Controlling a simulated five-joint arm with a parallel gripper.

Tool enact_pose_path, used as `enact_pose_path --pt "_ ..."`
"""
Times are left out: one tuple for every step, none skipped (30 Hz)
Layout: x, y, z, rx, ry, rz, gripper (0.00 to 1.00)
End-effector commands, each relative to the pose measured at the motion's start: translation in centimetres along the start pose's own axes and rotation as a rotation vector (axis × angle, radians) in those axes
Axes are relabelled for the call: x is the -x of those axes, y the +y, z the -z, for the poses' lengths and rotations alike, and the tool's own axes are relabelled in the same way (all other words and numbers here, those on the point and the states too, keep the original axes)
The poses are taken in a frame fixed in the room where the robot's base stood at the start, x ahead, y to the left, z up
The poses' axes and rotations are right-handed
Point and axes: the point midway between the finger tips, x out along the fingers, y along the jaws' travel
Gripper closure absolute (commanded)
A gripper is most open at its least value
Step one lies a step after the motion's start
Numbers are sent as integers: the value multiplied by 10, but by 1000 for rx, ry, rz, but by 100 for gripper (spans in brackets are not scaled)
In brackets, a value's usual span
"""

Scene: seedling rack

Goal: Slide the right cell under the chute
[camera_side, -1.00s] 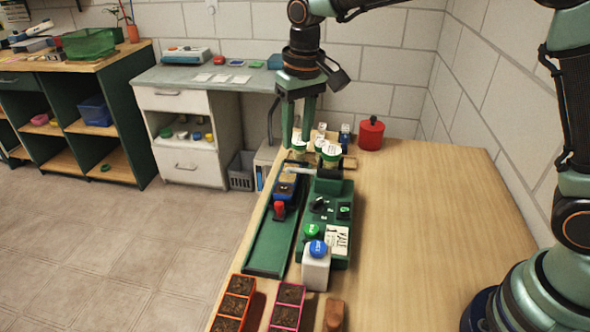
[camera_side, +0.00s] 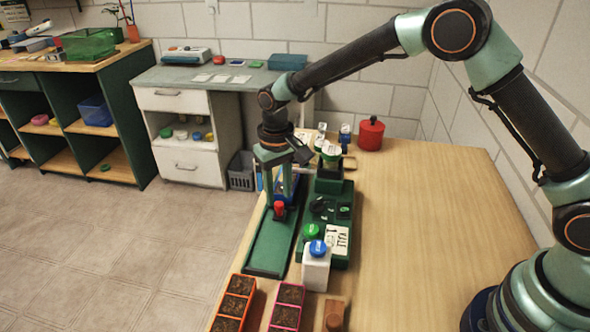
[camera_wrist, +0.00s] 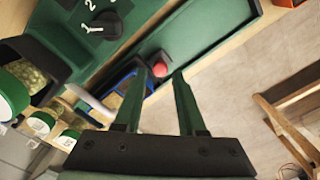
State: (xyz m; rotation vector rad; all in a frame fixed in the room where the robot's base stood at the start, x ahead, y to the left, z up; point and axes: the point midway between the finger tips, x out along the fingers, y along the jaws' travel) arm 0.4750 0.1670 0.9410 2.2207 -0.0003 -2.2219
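My gripper (camera_side: 275,198) is open and points down over the green track (camera_side: 270,245), just above and behind a red knob (camera_side: 279,210). In the wrist view the red knob (camera_wrist: 159,69) shows between my two spread fingertips (camera_wrist: 160,76), with gaps beside it; I cannot tell how far below it is. The knob is at the front of a blue-framed carriage (camera_wrist: 122,80), which my fingers partly hide. The pale chute (camera_wrist: 95,104) reaches from the green machine (camera_side: 335,205) toward the carriage. An orange cell strip (camera_side: 246,300) and a pink cell strip (camera_side: 299,310), both soil-filled, stand at the front.
A white bottle with a blue cap (camera_side: 316,265) stands beside the track's front end. A green-capped jar (camera_side: 331,153) is on the machine's back end. A red canister (camera_side: 370,133) stands behind. The table's right side is clear. A wooden block (camera_side: 334,314) lies in front.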

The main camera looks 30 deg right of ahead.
Motion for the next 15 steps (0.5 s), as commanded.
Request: enact_pose_path --pt "-7 0 -1 0 -3 -1 60" --pt "-11 0 0 0 -3 -1 60" --pt "-15 0 0 0 -1 -1 60" --pt "-17 0 0 0 -1 0 60" --pt "-19 0 0 0 -1 0 60" --pt "-21 0 0 0 -1 0 60" --pt "-22 0 0 0 -1 0 60" --pt "-23 0 0 0 -1 0 60" --pt "-24 0 0 0 0 0 60" --pt "-24 0 0 0 0 0 60" --pt "-25 0 0 0 0 0 60" --pt "-25 0 0 0 1 0 60" --pt "-25 0 0 0 1 0 60" --pt "-25 0 0 0 1 0 60" --pt "-24 0 0 0 1 0 60"
